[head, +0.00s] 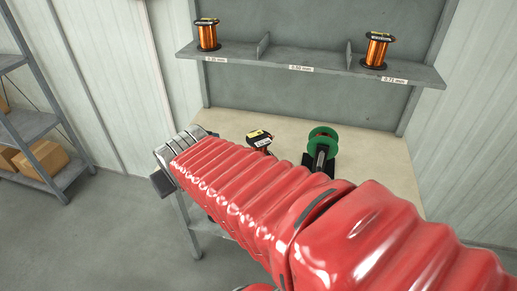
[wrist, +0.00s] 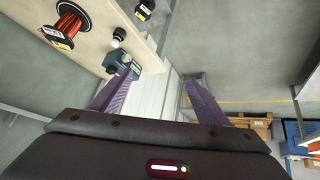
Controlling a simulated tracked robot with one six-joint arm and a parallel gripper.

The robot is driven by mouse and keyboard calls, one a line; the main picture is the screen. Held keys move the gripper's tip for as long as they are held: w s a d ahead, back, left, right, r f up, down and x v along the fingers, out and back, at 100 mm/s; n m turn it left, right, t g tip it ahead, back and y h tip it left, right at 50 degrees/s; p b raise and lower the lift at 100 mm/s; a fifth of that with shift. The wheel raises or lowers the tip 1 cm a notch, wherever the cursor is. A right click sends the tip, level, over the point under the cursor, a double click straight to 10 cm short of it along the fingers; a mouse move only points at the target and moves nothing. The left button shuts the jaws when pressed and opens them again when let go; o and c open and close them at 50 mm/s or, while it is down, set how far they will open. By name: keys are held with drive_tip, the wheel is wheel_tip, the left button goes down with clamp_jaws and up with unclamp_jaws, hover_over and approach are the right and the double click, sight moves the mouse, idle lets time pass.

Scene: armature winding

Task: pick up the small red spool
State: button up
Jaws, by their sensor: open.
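A spool wound with reddish wire (wrist: 68,22), with black flanges and a yellow label, is on the pale bench at the upper left in the wrist view. A black-flanged spool with a yellow label (head: 258,136) stands on the bench in the head view, its lower part hidden by my red arm. I cannot tell for sure if they are the same spool. My gripper (wrist: 160,80) is open, with its two purple fingers apart and nothing between them. It is off to the right of the reddish spool in the wrist view, not touching it.
The bench (head: 380,165) also holds a green spool on a black stand (head: 322,140). Two copper spools (head: 207,35) (head: 376,50) stand on the shelf (head: 320,62) above. A small blue-grey device (wrist: 120,60) is at the bench edge near my left finger. Shelving with boxes (head: 40,158) stands left.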

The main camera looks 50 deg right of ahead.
drive_tip(key=w+d+f+m+h, duration=0.1)
drive_tip(key=w+d+f+h, duration=0.15)
drive_tip(key=d, duration=0.75)
drive_tip(key=m+t+h, duration=0.2)
drive_tip(key=m+t, duration=0.1)
drive_tip(key=t, duration=0.1)
approach(263, 150)
drive_tip(key=r, duration=0.1)
drive_tip(key=shift+s+a, duration=0.1)
drive_tip(key=shift+a, duration=0.2)
drive_tip(key=shift+x, duration=4.3)
